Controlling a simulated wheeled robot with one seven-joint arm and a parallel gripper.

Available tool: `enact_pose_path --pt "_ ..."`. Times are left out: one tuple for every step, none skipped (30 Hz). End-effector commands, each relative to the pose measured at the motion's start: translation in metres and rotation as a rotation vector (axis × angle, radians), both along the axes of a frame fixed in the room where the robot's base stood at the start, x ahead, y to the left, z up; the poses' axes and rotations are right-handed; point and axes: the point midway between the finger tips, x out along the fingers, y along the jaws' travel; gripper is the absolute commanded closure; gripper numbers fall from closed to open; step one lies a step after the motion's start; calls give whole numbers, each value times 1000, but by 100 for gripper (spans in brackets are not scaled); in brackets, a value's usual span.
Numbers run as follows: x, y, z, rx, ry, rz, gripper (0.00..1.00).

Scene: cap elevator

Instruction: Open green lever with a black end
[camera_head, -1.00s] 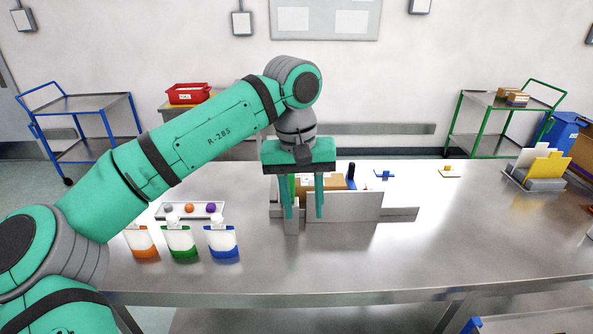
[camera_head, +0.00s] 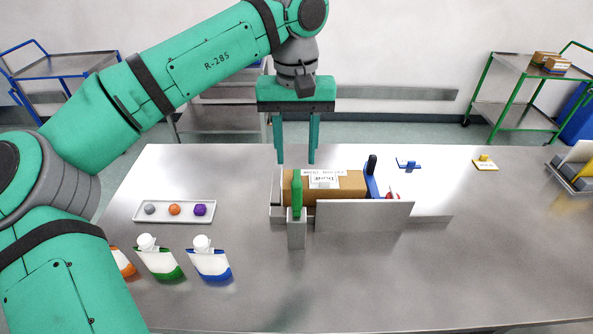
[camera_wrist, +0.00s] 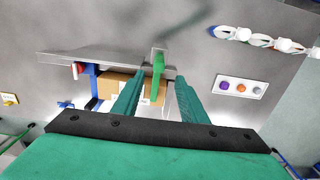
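The green lever (camera_head: 297,193) stands upright at the front left of a grey metal fixture (camera_head: 364,216). I see no black end on it; a black end tops the blue part (camera_head: 371,172) at the fixture's right. A labelled brown box (camera_head: 345,184) lies in the fixture between them. My gripper (camera_head: 296,162) is open and empty, fingers pointing down, appearing above and behind the lever in the head view. In the wrist view the green lever (camera_wrist: 157,75) shows between the two fingertips, with no visible contact.
A tray (camera_head: 140,217) with grey, orange and purple balls lies left of the fixture. Several white bottles, including a blue-based one (camera_head: 210,260), stand in front of it. Small blue (camera_head: 409,164) and yellow (camera_head: 485,163) pieces lie at the back right. The front right table is clear.

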Motion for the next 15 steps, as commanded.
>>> enact_pose_path --pt "0 -1 -2 1 0 -1 61" --pt "0 -1 -3 1 1 -2 61" --pt "0 -1 -7 1 1 -3 61" --pt "0 -1 -9 1 1 -3 61" --pt "0 -2 -13 1 1 -4 61" --pt "0 -2 -19 1 2 -3 61" --pt "-1 -2 -24 1 2 -4 61" --pt "-1 -2 -29 1 2 -4 61" --pt "-1 -2 -36 1 2 -4 61" --pt "-1 -2 -41 1 2 -4 61" --pt "0 -2 -47 1 2 -3 61" --pt "-1 -1 -54 2 2 -3 61" --pt "-1 -1 -59 1 1 -4 61" --pt "0 -1 -65 2 1 -3 61" --pt "0 -1 -71 1 1 -3 61"
